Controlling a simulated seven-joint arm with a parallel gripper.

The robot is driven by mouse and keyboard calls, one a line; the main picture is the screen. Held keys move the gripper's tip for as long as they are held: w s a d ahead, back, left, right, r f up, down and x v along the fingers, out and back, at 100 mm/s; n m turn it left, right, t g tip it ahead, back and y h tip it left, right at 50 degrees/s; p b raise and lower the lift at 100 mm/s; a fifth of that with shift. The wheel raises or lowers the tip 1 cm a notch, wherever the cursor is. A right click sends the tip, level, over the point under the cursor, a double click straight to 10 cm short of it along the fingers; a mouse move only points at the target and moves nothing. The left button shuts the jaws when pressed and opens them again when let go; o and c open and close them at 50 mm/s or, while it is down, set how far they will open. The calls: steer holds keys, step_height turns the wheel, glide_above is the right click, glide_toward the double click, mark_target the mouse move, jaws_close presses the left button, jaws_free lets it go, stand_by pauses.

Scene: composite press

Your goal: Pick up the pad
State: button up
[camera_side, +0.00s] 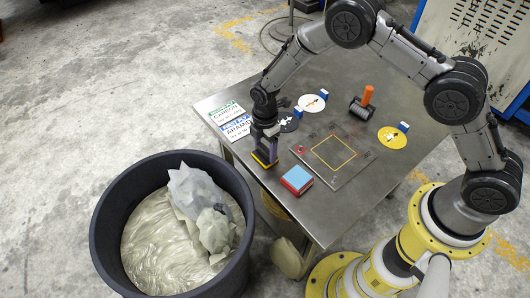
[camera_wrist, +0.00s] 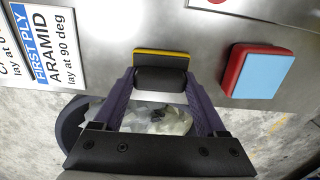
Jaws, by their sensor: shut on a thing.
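My gripper (camera_side: 264,133) is at the left edge of the steel table, pointing down. Its two purple fingers (camera_wrist: 161,84) are shut on a black pad with a yellow base (camera_wrist: 161,56). In the side view the yellow base (camera_side: 264,161) shows just below the fingers; I cannot tell whether it touches the table. A red block with a light blue top (camera_side: 297,179) lies to the right of my gripper, apart from it; it also shows in the wrist view (camera_wrist: 259,72).
CARBON (camera_side: 228,111) and ARAMID (camera_side: 235,128) cards lie at the table's left edge. A yellow-outlined square plate (camera_side: 333,176), an orange-handled roller (camera_side: 363,103) and several round discs share the steel table (camera_side: 225,95). A dark bin (camera_side: 100,215) stands below left.

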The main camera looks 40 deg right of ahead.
mark_target(265, 149)
steer(key=shift+r, duration=0.5)
step_height(265, 149, up, 2)
steer(key=shift+r, duration=0.1)
steer(key=s+d+r, duration=0.3)
steer(key=s+r, duration=0.6)
steer(key=s, duration=0.4)
steer(key=shift+s+d+r, duration=0.25)
steer(key=shift+d+r, duration=0.15)
steer(key=o, duration=0.7)
steer(key=c, duration=0.8)
